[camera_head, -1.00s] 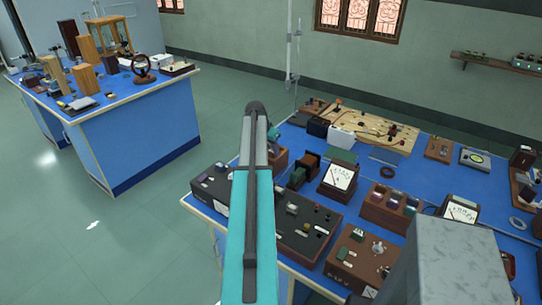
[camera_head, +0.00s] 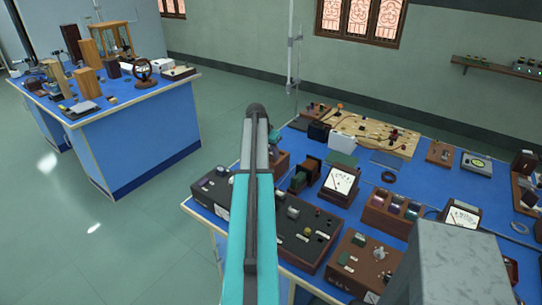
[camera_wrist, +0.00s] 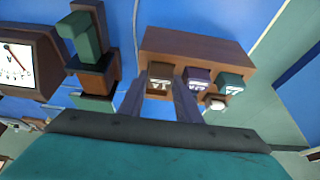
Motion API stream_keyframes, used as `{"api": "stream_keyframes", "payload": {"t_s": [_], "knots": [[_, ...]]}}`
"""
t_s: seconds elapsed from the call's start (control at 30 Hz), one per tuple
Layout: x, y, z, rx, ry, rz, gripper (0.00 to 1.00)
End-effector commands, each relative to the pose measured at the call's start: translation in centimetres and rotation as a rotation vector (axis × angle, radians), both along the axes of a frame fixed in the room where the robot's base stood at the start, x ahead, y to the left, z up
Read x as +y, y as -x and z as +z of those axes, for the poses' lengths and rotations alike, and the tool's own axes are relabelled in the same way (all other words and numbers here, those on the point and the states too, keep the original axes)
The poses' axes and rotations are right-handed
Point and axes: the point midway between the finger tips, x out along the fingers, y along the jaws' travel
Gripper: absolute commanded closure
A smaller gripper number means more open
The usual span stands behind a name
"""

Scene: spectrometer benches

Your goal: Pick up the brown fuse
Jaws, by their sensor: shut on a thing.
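The brown fuse (camera_wrist: 160,83) is in the middle of the wrist view, at the left end of a row on a wooden rack (camera_wrist: 205,43). A purple fuse (camera_wrist: 197,80) and a green fuse (camera_wrist: 230,84) stand beside it on the rack. My gripper (camera_wrist: 160,92) has its two dark fingers on either side of the brown fuse, shut on it. The fuse still appears to be at the rack; whether it is lifted clear I cannot tell. In the head view my arm hides the fingers and the fuse.
Close to the rack in the wrist view are a green block on a brown base (camera_wrist: 88,45) and a voltmeter (camera_wrist: 22,62). The blue bench (camera_head: 430,180) is crowded with meters, boxes and a wooden wire board (camera_head: 375,133). Another blue bench (camera_head: 140,130) stands at left, across open floor.

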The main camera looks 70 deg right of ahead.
Motion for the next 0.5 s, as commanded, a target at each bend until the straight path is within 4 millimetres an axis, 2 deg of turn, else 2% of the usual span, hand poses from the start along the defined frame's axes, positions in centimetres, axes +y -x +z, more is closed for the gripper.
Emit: {"api": "stream_keyframes", "payload": {"t_s": [0.37, 0.5], "knots": [[-0.1, 0.0, 2.7, -0.001, 0.002, 0.001, 0.91], [1.2, 0.8, 2.8, 0.0, 0.0, 0.0, 0.91]]}}
